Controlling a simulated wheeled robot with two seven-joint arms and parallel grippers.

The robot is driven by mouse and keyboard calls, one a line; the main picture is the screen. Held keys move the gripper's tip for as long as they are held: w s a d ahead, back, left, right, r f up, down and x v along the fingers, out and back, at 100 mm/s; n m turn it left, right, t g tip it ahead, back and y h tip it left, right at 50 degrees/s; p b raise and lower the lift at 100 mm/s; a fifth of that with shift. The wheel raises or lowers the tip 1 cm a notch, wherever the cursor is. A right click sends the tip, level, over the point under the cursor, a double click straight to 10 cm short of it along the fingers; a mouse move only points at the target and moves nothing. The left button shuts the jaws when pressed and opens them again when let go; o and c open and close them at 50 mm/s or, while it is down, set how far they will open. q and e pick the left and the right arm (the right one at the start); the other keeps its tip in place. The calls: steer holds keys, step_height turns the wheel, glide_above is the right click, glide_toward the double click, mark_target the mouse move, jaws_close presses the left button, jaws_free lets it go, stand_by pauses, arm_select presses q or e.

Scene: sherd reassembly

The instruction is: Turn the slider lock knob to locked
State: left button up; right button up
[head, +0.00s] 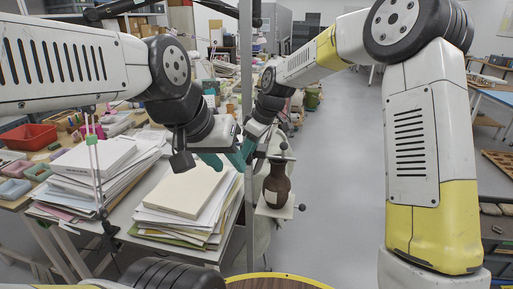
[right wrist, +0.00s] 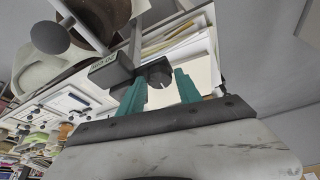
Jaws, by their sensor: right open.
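The slider lock knob (right wrist: 157,73) is dark and round with a pale mark on its face, in the right wrist view. It sits beside a dark block (right wrist: 110,70) with a small label. My right gripper (right wrist: 160,80) is open; its two teal fingers stand on either side of the knob, with gaps showing. Whether they touch it I cannot tell. In the head view my right gripper (head: 254,136) is at the vertical post (head: 246,60), and the knob is not distinguishable there. My left gripper (head: 222,161) is just left of the post, its teal fingers partly overlapped.
Paper stacks (head: 185,192) and a red bin (head: 28,137) cover the table at left. Open grey floor (head: 340,170) lies to the right.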

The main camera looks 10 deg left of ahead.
jaws_close()
steer(key=shift+m, duration=0.3)
steer(key=m, duration=0.2)
steer(key=m+t, duration=0.1)
steer(key=shift+s+a+r+m+t+h, duration=0.1)
steer(key=shift+s+m+t+h, duration=0.05)
steer(key=shift+m+t+h, duration=0.2)
steer(key=m, duration=0.2)
steer(key=m+t+h, duration=0.1)
steer(key=m, duration=0.1)
steer(key=shift+a+m+h, duration=0.1)
steer(key=shift+m+h, duration=0.15)
steer(key=shift+m, duration=0.1)
steer(key=m, duration=0.2)
steer(key=m+h, duration=0.1)
steer(key=m, duration=0.1)
steer(key=shift+s+a+t+h, duration=0.1)
steer(key=shift+t+h, duration=0.2)
steer(key=shift+t, duration=0.05)
steer(key=shift+m+h, duration=0.9)
steer(key=shift+m, duration=1.5)
